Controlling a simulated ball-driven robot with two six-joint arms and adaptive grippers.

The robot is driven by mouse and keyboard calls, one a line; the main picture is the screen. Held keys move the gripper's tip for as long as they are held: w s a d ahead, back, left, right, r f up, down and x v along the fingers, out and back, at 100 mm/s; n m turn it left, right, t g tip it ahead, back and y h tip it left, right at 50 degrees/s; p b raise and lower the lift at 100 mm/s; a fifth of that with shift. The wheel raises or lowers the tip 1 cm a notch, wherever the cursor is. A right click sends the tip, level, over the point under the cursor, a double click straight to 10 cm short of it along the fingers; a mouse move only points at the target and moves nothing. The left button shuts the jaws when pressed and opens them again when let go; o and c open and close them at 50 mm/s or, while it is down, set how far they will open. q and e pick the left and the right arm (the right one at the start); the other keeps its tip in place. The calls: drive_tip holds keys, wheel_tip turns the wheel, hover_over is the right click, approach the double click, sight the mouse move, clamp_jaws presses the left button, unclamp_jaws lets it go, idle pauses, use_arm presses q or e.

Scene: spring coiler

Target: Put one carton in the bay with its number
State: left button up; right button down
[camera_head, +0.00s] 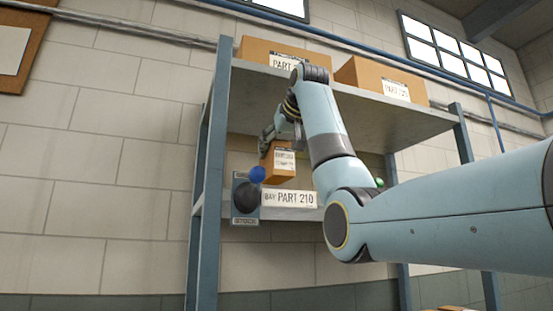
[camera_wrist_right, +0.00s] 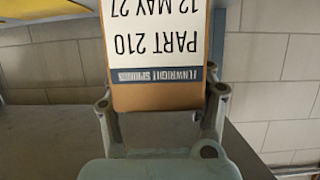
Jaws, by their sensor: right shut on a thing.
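The carton looks slightly tilted in the head view. I cannot tell whether it touches the shelf board (camera_head: 300,214). My left gripper is not in view.
Larger cartons (camera_head: 258,50) (camera_head: 375,75) stand on the upper shelf (camera_head: 330,90), above my right arm. A blue ball (camera_head: 257,174) and a dark round thing (camera_head: 246,198) are at the bay's left. A blue upright (camera_head: 208,180) bounds the rack's left.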

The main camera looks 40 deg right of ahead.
sight(276, 180)
wheel_tip(276, 180, down, 3)
drive_tip(key=shift+w+f+p, duration=0.1)
drive_tip(key=shift+f+p, duration=0.1)
drive_tip(key=shift+p, duration=0.35)
drive_tip(key=shift+f, duration=0.15)
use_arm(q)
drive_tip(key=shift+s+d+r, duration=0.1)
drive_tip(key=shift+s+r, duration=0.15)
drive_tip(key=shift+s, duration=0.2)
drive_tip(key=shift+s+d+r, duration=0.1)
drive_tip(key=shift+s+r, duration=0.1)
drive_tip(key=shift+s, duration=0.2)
use_arm(e)
drive_tip(key=c, duration=0.9)
unclamp_jaws()
drive_tip(key=shift+f, duration=0.15)
drive_tip(key=o, duration=0.5)
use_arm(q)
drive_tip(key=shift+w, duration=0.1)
